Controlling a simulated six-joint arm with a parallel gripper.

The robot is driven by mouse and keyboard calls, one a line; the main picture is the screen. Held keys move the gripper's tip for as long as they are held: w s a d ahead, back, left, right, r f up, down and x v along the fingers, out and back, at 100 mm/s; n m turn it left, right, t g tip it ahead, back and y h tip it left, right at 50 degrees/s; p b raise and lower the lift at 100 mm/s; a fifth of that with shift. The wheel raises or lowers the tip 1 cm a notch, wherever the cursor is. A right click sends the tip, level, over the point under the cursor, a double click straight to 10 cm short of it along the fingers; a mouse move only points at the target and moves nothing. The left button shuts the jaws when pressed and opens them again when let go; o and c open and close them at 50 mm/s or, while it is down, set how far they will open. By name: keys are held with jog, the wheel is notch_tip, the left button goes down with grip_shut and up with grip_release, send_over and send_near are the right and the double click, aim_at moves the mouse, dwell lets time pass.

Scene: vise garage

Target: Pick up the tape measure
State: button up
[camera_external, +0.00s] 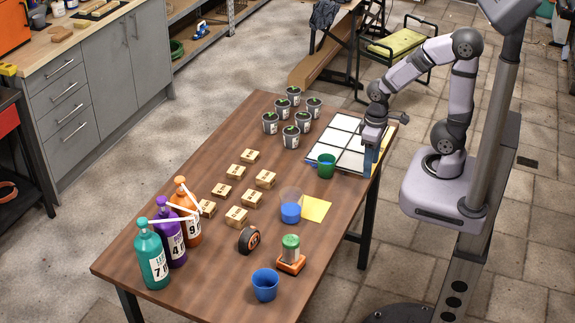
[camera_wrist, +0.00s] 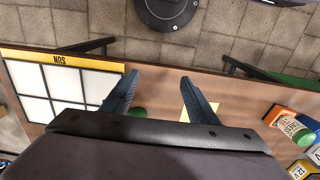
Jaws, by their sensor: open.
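The tape measure (camera_external: 249,239) is a small black and orange case standing on the wooden table, right of the orange bottle and left of the green-lidded jar. I cannot pick it out in the wrist view. My gripper (camera_external: 371,160) is at the far right edge of the table, over the edge of the white grid board and well away from the tape measure. In the wrist view my gripper (camera_wrist: 158,80) has its two blue fingers spread wide, with nothing held between them.
A green cup (camera_external: 326,166) stands close to my gripper. A clear cup with blue (camera_external: 290,208), yellow paper (camera_external: 315,208), a green-lidded jar (camera_external: 290,248) and a blue cup (camera_external: 265,284) are near the tape measure. Several small boxes (camera_external: 236,217) and bottles (camera_external: 152,255) lie left.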

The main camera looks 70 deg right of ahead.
jog(key=shift+c, duration=0.8)
